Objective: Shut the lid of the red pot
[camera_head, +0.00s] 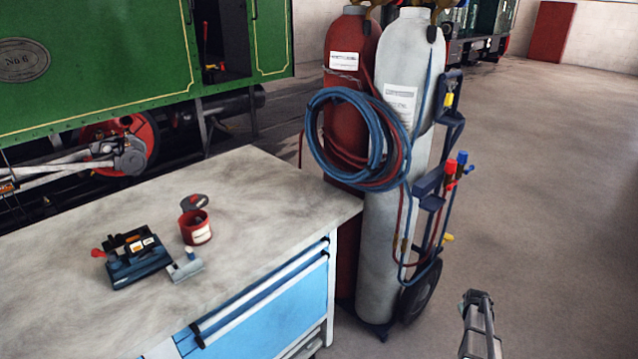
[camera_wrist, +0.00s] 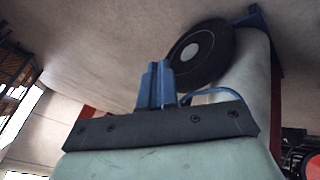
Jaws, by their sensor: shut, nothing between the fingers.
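The small red pot (camera_head: 196,228) stands upright on the workbench, with a pale label on its front. Its lid (camera_head: 194,202) is open, raised at the back of the rim, with a dark round face showing. My gripper (camera_head: 477,300) is at the lower right in the head view, beyond the bench's right end and well apart from the pot. In the wrist view its blue fingers (camera_wrist: 156,84) are together with nothing between them. The pot is not in the wrist view.
A dark blue tool with a red knob (camera_head: 138,257) lies left of the pot, close to it. The workbench top (camera_head: 270,195) is clear right of the pot. Red and grey gas cylinders (camera_head: 378,250) with coiled hoses stand on a trolley between the bench and my gripper.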

